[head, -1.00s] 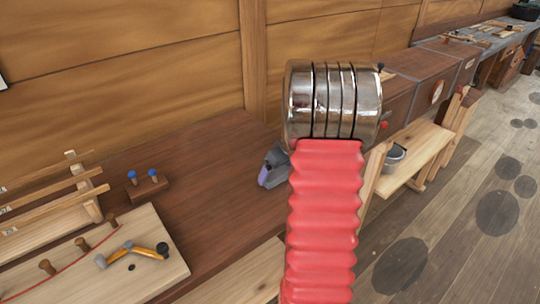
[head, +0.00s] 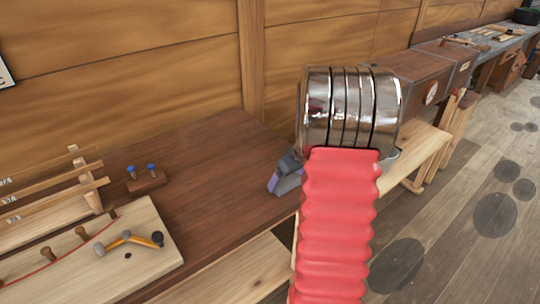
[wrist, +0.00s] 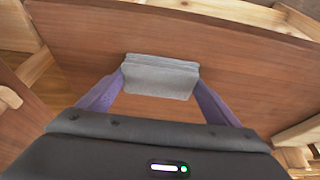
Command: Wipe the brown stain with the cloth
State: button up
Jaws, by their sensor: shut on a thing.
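My gripper (wrist: 160,82) has purple fingers and is shut on a grey folded cloth (wrist: 161,77) in the wrist view. The cloth is a flat, pale grey pad, held above a brown wooden surface (wrist: 245,75). In the head view my gripper (head: 284,181) shows beside my red sleeved arm, over the right end of the dark workbench top (head: 205,165). I cannot make out the brown stain in either view; my arm hides part of the bench end. I cannot tell whether the cloth touches the wood.
A pale pegboard (head: 110,270) with a yellow-handled tool (head: 128,239) lies at the left of the bench. A small block with blue-topped pins (head: 146,182) stands near it, beside a wooden rack (head: 85,185). A plank wall (head: 150,70) closes the back. The bench middle is clear.

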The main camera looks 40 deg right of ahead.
jog(key=shift+s+r, duration=0.1)
jog(key=shift+s, duration=0.15)
jog(key=shift+r, duration=3.95)
